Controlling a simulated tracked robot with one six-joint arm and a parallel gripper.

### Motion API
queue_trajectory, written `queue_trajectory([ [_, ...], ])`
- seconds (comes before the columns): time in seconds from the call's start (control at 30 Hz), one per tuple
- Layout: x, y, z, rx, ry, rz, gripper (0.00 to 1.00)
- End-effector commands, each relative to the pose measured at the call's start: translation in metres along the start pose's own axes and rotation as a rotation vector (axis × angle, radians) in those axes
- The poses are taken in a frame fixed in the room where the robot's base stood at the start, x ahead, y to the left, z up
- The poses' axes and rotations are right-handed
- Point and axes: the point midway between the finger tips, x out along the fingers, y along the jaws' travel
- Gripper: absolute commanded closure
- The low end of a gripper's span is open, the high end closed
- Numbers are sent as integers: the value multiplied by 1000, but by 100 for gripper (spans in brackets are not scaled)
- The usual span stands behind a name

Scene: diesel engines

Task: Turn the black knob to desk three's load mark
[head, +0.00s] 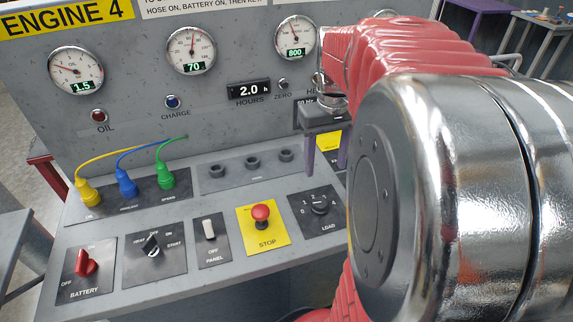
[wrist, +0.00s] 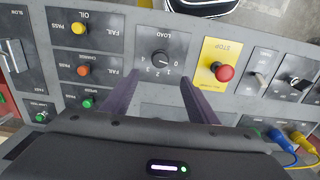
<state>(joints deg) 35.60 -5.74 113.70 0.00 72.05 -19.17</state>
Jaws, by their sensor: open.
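The black LOAD knob (head: 320,209) sits on a dark plate with numbered marks, at the right of the sloping panel in the head view. It also shows in the wrist view (wrist: 159,58), upside down, with 0 at its right. A pale line shows on the knob, but I cannot tell surely which number it meets. My gripper (head: 325,172) is open and empty, with its purple fingers pointing down above and behind the knob. In the wrist view its fingertips (wrist: 161,78) stand apart on either side below the knob, not touching it. No desk three marking is readable.
The red STOP button (head: 261,213) on its yellow plate is close left of the knob. Further left are the PANEL switch (head: 209,229), START switch (head: 151,246) and red BATTERY knob (head: 86,262). An ENGINE 4 sign (head: 66,17) heads the desk.

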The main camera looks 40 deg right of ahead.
Motion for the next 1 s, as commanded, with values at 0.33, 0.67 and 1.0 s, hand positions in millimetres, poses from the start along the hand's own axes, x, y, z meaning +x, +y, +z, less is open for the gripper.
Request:
queue_trajectory([
  [0.33, 30, 0, 1, 0, -3, -1, 46],
  [0.67, 82, 0, 1, 0, -4, -1, 46],
  [1.0, 128, 0, 1, 0, -3, -1, 46],
])
